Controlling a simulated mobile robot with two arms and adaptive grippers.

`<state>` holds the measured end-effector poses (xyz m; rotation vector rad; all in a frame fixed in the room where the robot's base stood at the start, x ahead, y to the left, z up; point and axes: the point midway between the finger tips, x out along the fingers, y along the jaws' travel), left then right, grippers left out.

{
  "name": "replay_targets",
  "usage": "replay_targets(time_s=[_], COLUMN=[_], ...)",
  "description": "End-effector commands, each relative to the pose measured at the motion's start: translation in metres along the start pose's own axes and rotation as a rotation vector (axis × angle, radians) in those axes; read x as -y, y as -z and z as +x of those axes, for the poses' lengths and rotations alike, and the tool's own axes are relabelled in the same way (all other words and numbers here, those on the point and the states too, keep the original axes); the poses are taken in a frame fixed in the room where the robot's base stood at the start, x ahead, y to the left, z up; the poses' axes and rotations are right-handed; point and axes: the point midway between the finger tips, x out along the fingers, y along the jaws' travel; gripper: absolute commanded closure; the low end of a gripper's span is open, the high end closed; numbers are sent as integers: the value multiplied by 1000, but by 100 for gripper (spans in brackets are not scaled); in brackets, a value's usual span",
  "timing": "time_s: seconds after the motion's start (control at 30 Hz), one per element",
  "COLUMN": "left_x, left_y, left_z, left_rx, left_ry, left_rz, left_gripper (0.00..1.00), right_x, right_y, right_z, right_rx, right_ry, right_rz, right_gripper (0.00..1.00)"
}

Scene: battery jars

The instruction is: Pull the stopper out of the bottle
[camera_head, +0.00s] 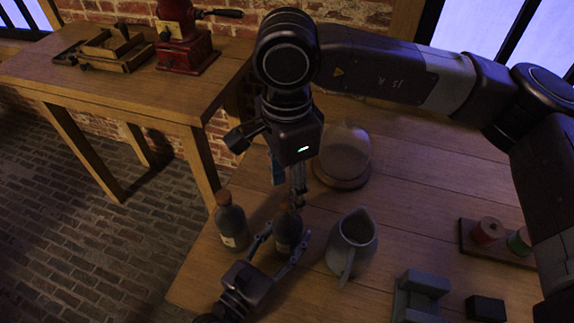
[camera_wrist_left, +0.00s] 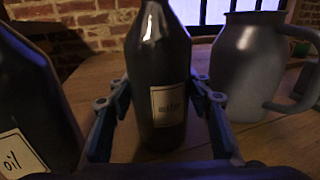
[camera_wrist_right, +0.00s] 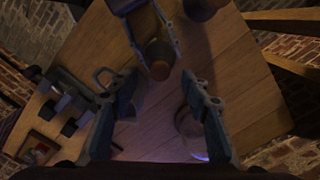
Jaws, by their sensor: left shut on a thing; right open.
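A dark bottle (camera_head: 288,236) with a pale label stands on the table, upright in the left wrist view (camera_wrist_left: 160,75). My left gripper (camera_head: 284,243) is shut around its body, one finger on each side. The brown stopper (camera_wrist_right: 158,60) shows from above in the right wrist view, in the bottle's neck. In the head view it is mostly hidden behind my right gripper (camera_head: 297,198). My right gripper points down over the bottle. Its fingers are open and empty, and the stopper shows between and just beyond the fingertips (camera_wrist_right: 148,85).
A corked oil bottle (camera_head: 231,225) stands left of the held bottle, near the table edge. A grey pitcher (camera_head: 352,243) stands close on the right. A glass dome (camera_head: 344,153) is behind. Thread spools (camera_head: 487,231) sit on a tray at right.

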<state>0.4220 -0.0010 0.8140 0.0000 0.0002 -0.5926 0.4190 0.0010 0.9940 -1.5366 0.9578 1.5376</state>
Motion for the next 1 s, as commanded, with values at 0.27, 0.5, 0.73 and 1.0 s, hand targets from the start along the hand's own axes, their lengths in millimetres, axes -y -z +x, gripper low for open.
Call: replay_targets(time_s=[0.27,0.5,0.73,1.0], left_x=[0,0,0,0], left_y=[0,0,0,0], left_z=[0,0,0,0], left_rx=[0,1,1,1], left_ry=[0,0,0,0], left_rz=[0,0,0,0], left_gripper=[97,97,97,97], right_x=[0,0,0,0], right_y=[0,0,0,0], right_z=[28,31,31,31], right_rx=[0,0,0,0], right_ry=[0,0,0,1], right_rz=[1,1,1,1], right_gripper=[57,57,73,100])
